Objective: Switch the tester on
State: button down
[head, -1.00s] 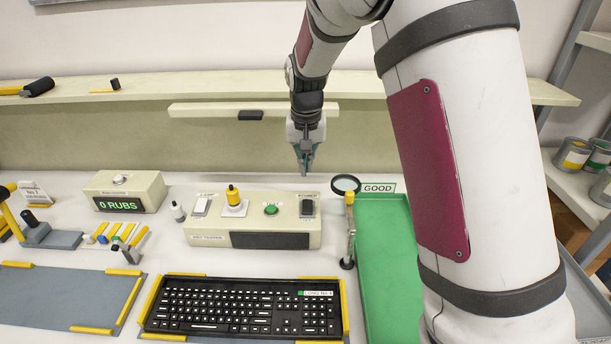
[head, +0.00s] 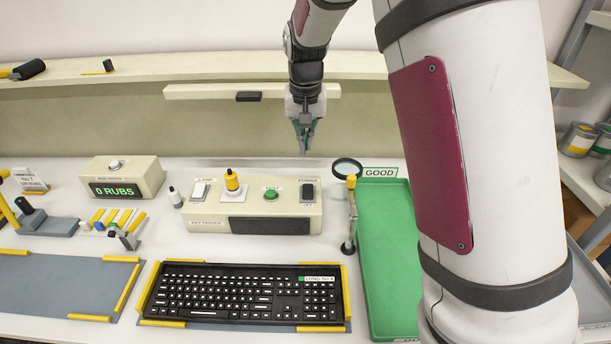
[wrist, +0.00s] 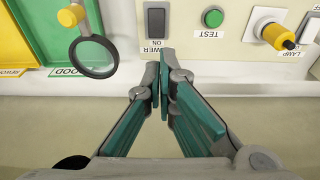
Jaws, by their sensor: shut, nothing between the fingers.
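The tester (head: 205,220) is a cream box with a dark, blank display on its front. Its black POWER switch (head: 308,190) is at the right end of the top, and it shows in the wrist view (wrist: 155,24) with ON lettered beside it. The green TEST button (head: 271,194) is left of the switch. My gripper (head: 304,147) is shut and empty, pointing down behind and above the switch. In the wrist view its closed teal fingertips (wrist: 164,75) are just off the tester's edge near the switch, apart from it. I cannot tell which way the switch is tipped.
A magnifier (head: 347,168) on a stand is close to the tester's right end, beside the green GOOD tray (head: 385,250). A yellow-topped knob (head: 232,180) and a lamp switch (head: 199,190) are on the tester. A keyboard (head: 245,295) lies in front. A shelf rail (head: 250,91) runs behind.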

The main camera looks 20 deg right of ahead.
aim_at(306, 185)
jog(key=f, duration=0.4)
jog(key=w+f+p, duration=0.1)
jog(key=f, duration=0.4)
jog(key=w+f+p, duration=0.1)
jog(key=f, duration=0.3)
jog(key=shift+w+d+f, duration=0.1)
jog(key=shift+d+f, duration=0.3)
